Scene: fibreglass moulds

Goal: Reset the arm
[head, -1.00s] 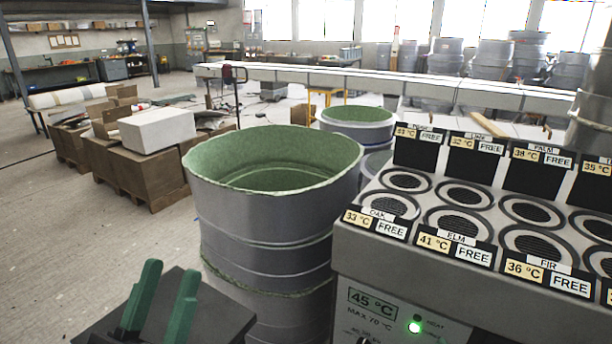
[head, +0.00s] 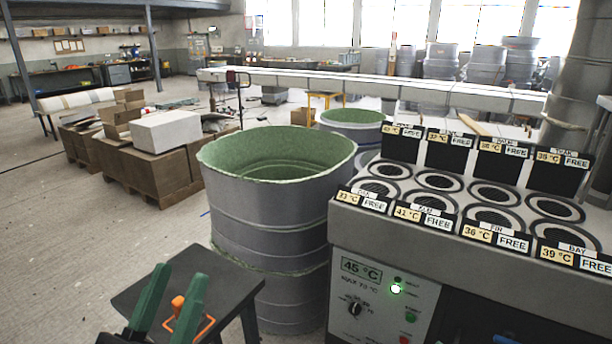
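My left gripper (head: 178,275) is at the bottom left of the head view, with two green fingers pointing up. The fingers stand apart with a gap between them, and I see nothing gripped. It is in front of a small dark table (head: 215,275). An orange item (head: 178,306) shows between and behind the fingers, low in the view; I cannot tell what it is.
A heating unit (head: 382,300) with several round wells and FREE labels fills the right. A large grey drum with a green inside (head: 270,205) stands between it and the small table. Cardboard boxes (head: 150,165) on a pallet are at the left. The floor at left is open.

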